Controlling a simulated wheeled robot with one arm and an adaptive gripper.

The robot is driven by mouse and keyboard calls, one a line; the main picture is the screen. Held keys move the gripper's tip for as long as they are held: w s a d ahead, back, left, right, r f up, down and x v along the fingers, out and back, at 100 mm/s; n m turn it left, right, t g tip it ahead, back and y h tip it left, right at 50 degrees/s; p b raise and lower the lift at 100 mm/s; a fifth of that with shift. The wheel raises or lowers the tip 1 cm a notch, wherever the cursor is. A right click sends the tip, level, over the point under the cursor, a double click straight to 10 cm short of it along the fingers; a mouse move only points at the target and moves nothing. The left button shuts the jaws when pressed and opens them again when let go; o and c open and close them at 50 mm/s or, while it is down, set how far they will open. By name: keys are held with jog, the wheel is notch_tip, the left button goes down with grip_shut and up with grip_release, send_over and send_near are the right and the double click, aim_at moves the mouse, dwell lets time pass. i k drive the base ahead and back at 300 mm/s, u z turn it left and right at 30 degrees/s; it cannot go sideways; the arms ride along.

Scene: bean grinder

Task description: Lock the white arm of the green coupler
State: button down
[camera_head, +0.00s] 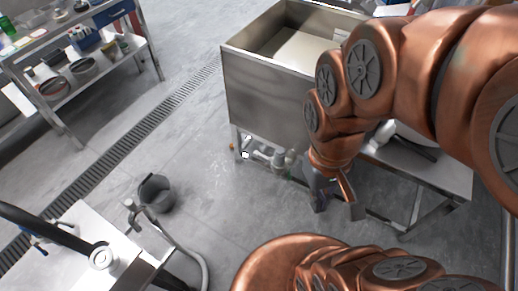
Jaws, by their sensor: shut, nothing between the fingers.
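Pipe fittings (270,157) show below the steel sink, to the left of my gripper. A small green spot (288,175) shows at their right end; it may be the green coupler, but it is too small to tell. I cannot make out a white arm on it. My gripper (335,198) points down, just right of the fittings and in front of the sink stand. It is shut with nothing in it. My copper arm comes in from the upper right and hides part of the sink and the space behind the gripper.
The steel sink (262,90) stands at the top centre, with a steel table (447,180) right of it. A dark bucket (155,193) stands on the floor. A white-topped bench (85,225) with a hose is at lower left. A cluttered table is at upper left. The middle floor is clear.

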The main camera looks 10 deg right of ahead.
aim_at(257, 153)
jog(key=k, duration=0.5)
jog(key=u, duration=1.15)
jog(key=i, duration=0.7)
jog(key=z, duration=0.2)
